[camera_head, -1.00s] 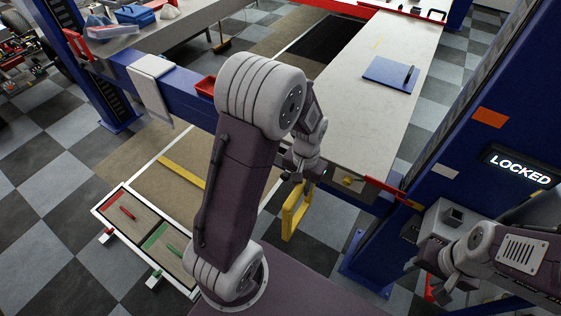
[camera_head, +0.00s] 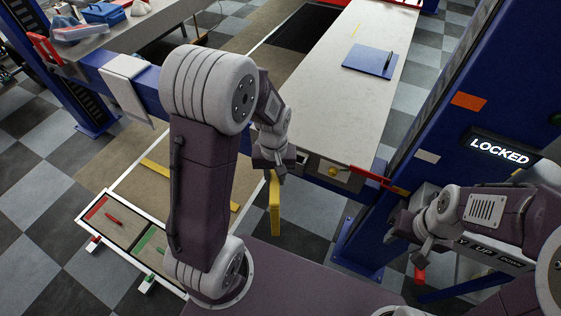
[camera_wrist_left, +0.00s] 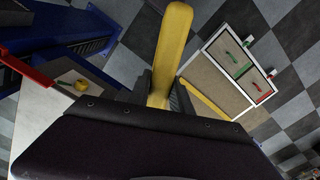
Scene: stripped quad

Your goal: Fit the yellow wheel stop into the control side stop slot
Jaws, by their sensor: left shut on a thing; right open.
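The yellow wheel stop (camera_head: 275,207) hangs below my left gripper (camera_head: 273,174) in the head view, seen nearly edge-on. In the left wrist view, the wheel stop (camera_wrist_left: 173,45) sticks out from between the fingers of the left gripper (camera_wrist_left: 163,97), which is shut on it. It is in the air, left of the near end of the pale runway (camera_head: 345,110). I cannot make out the stop slot for certain. My right gripper (camera_head: 424,247) is open, near the blue post.
A blue post (camera_head: 440,130) with a lit "LOCKED" display (camera_head: 499,151) stands at the right. A red bar (camera_head: 370,176) juts from the runway end. A tray (camera_head: 122,222) with red and green pieces lies at lower left.

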